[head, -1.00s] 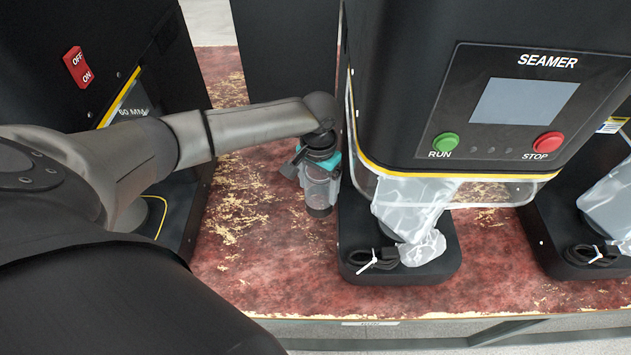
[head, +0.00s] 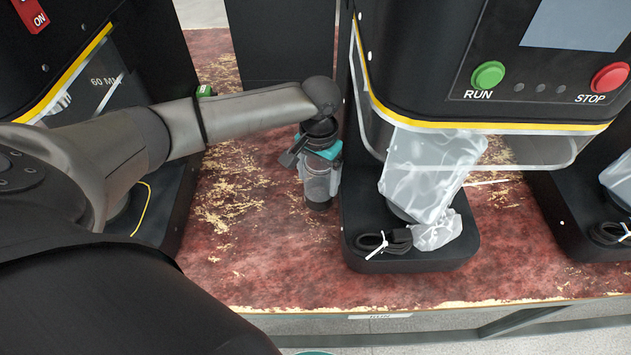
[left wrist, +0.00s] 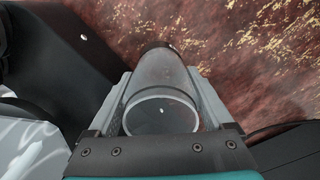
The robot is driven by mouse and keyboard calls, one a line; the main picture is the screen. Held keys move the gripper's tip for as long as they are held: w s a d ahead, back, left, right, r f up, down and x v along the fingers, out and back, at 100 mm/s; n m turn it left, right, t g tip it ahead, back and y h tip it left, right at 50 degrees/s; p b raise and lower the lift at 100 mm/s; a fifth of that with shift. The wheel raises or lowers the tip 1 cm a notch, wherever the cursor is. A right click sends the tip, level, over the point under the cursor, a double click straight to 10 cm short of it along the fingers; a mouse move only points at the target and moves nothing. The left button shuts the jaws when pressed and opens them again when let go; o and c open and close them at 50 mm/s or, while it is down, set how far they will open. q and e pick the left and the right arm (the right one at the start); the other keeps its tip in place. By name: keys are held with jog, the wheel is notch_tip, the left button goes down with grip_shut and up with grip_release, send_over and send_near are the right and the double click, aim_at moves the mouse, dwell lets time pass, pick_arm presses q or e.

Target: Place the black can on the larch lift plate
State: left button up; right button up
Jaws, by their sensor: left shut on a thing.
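My left gripper (head: 320,170) points down beside the middle seamer's base and is shut on a can (head: 317,188). The can looks smoky grey and partly see-through rather than plain black, with a darker lower end. It is upright, close to the table; I cannot tell whether it touches. In the left wrist view the can (left wrist: 160,85) sits between the two fingers of the gripper (left wrist: 163,103), its pale round rim toward the camera. No lift plate reads as larch. The middle seamer's plate is largely covered by clear bags. My right gripper is out of view.
The middle seamer (head: 520,90) has green and red buttons and a clear guard. Clear bags (head: 430,175) and a tied black cable (head: 385,243) lie on its base (head: 420,262). A left machine (head: 75,45) and a right base flank it. Worn red tabletop (head: 240,245) is clear between machines.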

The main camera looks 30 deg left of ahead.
pick_arm(q)
jog(key=shift+r, duration=0.1)
jog(key=o, duration=1.1)
